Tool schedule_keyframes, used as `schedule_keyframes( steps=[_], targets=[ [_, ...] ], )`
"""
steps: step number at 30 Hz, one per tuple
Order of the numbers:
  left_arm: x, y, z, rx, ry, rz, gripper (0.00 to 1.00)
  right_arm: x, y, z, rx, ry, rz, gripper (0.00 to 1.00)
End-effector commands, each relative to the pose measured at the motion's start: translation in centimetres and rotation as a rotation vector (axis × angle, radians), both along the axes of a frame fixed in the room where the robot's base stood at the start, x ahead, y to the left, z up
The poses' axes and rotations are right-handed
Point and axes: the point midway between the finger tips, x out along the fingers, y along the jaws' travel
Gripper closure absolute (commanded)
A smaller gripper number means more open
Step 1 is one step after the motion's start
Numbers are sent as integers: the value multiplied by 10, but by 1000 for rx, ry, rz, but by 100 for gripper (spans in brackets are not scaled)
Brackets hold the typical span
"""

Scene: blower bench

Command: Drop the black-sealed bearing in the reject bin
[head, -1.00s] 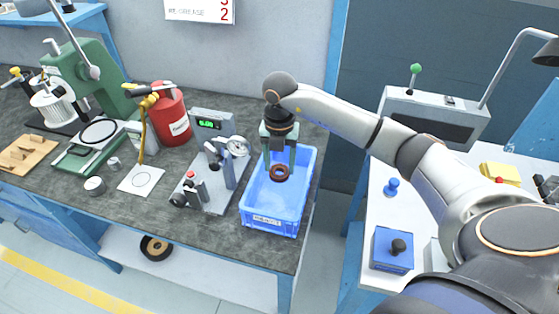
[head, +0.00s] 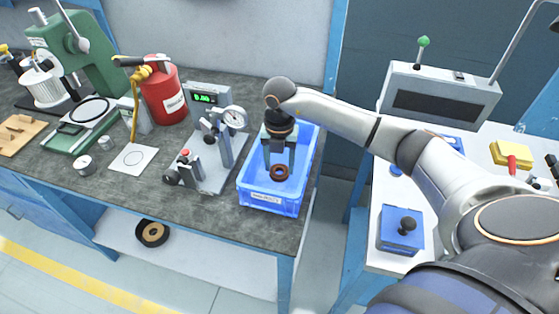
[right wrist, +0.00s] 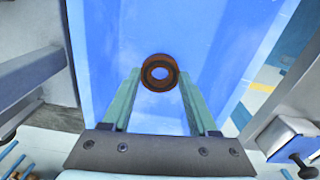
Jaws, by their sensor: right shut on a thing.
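A reddish-brown ring, the bearing (head: 272,172), is held between the fingertips of my right gripper (head: 279,168). The right wrist view also shows the bearing (right wrist: 160,60) at the fingertips, over blue plastic. The blue bin (head: 283,207) stands at the bench's right end with a small label on its front. My right gripper points down over the bin, with the bearing above its floor. My left gripper is not in view.
A grey fixture with a dial gauge (head: 235,117) stands close left of the bin. A red canister (head: 166,98) and a green press (head: 72,52) are farther left. A gap separates the bench from the white table (head: 365,235) at right.

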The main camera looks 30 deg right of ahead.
Motion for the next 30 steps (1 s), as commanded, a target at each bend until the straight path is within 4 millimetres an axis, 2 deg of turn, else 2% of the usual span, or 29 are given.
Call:
schedule_keyframes(
  steps=[13,14,22,30],
  targets=[
    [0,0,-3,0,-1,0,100,0,0,-5,1,-1,0,94],
    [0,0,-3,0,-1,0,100,0,0,-5,1,-1,0,37],
    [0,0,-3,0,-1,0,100,0,0,-5,1,-1,0,7],
    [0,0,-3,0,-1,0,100,0,0,-5,0,0,0,5]
  ],
)
